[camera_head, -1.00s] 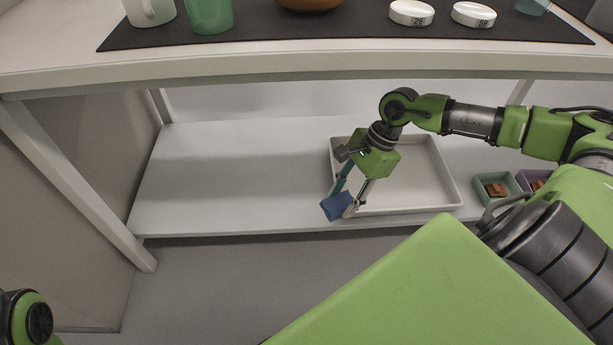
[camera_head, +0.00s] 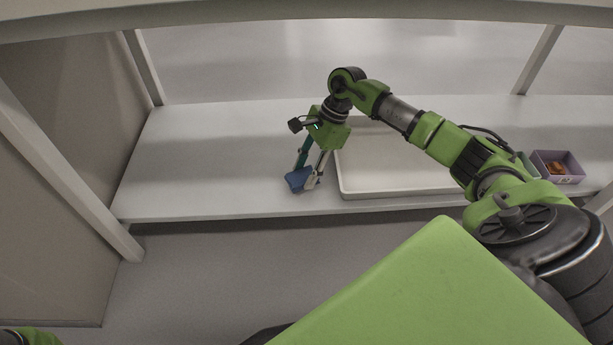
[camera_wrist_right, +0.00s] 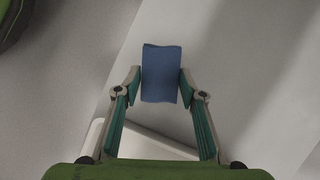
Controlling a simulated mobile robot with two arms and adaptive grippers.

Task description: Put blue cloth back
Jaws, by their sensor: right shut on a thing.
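The blue cloth (camera_head: 298,179) is a small folded block between the fingertips of my right gripper (camera_head: 306,180). My right gripper is shut on it, near the front edge of the lower shelf and just left of the white tray. In the right wrist view the cloth (camera_wrist_right: 161,74) sits between both fingertips (camera_wrist_right: 161,84), with shelf surface behind it. I cannot tell whether the cloth touches the shelf. My left gripper is not in view; only a bit of my left arm shows at the lower left corner.
The white tray (camera_head: 400,192) stands on the lower shelf (camera_head: 215,150), right of the gripper. A purple box (camera_head: 570,178) with brown pieces is at the far right. The shelf's left half is clear.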

